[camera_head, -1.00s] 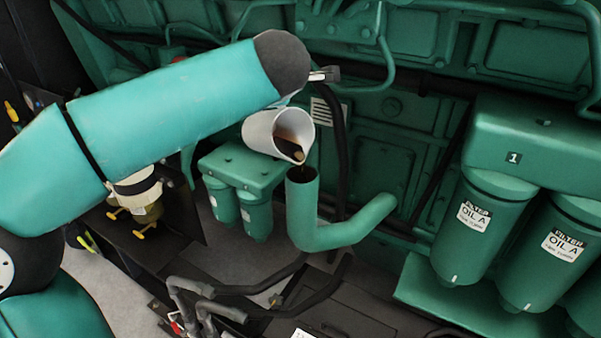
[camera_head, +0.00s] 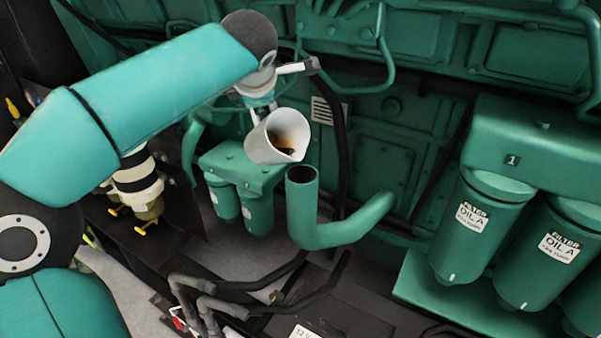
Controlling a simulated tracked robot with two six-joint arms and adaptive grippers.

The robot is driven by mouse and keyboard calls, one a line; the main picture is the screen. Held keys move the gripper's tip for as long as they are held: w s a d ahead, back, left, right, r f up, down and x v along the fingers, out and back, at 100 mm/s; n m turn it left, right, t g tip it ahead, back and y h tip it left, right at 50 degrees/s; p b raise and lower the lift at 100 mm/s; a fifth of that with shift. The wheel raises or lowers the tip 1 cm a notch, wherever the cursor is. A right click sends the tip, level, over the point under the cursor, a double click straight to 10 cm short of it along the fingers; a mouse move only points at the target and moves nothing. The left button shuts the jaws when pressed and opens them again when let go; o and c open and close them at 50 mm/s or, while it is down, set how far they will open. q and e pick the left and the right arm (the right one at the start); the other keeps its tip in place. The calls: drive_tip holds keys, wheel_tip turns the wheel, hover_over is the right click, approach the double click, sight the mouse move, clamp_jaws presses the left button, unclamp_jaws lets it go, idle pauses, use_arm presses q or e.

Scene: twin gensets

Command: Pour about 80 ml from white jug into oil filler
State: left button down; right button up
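The white jug (camera_head: 262,146) hangs in the air, tilted with its mouth toward me and to the right. Dark brown liquid shows inside it. Its lip is just above and left of the oil filler (camera_head: 302,208), a green upturned pipe with an open dark mouth. No stream shows between them. My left gripper (camera_head: 262,108) is behind the jug's upper side and moves with it, so it is shut on the jug; its fingertips are mostly hidden. My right gripper is not in view.
Green filters labelled OIL A (camera_head: 470,220) stand at the right under a housing (camera_head: 540,140). Two small green canisters (camera_head: 256,210) sit behind and left of the filler. A black hose (camera_head: 341,130) runs down behind the jug. Grey pipes (camera_head: 200,295) lie low in front.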

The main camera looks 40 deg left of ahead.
use_arm(q)
drive_tip(key=shift+w+a+r+p, duration=0.1)
drive_tip(key=shift+a+p, duration=0.05)
drive_tip(key=shift+p, duration=0.45)
drive_tip(key=shift+w+a+f+g+h, duration=0.15)
drive_tip(key=shift+a+f+g+h, duration=0.25)
drive_tip(key=shift+f+h, duration=0.4)
drive_tip(key=shift+p, duration=0.35)
